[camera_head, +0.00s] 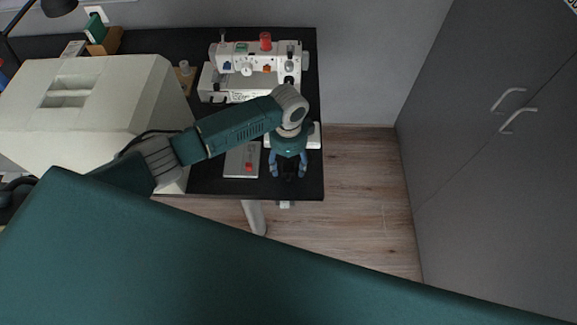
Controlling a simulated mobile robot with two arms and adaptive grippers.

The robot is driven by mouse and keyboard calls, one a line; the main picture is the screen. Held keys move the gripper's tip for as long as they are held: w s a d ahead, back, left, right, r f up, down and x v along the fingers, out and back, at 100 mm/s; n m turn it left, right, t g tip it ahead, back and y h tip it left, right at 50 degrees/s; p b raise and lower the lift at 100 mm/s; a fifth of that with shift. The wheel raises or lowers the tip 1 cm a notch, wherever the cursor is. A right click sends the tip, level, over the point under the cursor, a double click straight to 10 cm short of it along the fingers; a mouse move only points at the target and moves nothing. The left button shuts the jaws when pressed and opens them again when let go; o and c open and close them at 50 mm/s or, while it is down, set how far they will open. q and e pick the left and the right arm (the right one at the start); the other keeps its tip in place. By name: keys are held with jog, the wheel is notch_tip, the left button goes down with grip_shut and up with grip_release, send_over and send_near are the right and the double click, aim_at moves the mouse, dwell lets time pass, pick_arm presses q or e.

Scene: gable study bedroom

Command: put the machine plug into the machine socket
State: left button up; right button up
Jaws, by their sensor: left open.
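My left gripper (288,170) hangs over the front right of the black desk, fingers pointing down and spread apart. A small dark shape shows between its fingers, too dark to tell apart from the desk or identify as the machine plug. The white sewing machine (232,58) stands behind it at the back of the desk. A white part (314,136) shows behind the gripper, mostly hidden by the wrist. I cannot make out the machine plug or the machine socket for certain. My right gripper is not in view.
A grey plate with a red button (249,167) lies left of the gripper. A small white box (286,204) sits under the desk's front edge. A pale casing hides the desk's left part. The wooden floor (365,205) right of the desk is clear, up to the grey wardrobe (480,170).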

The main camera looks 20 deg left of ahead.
aim_at(288, 166)
pick_arm(q)
jog(key=shift+f, duration=0.8)
jog(key=shift+c, duration=0.2)
jog(key=c, duration=1.1)
jog(key=shift+r, duration=0.1)
notch_tip(288, 166, up, 20)
jog(key=shift+b, duration=1.2)
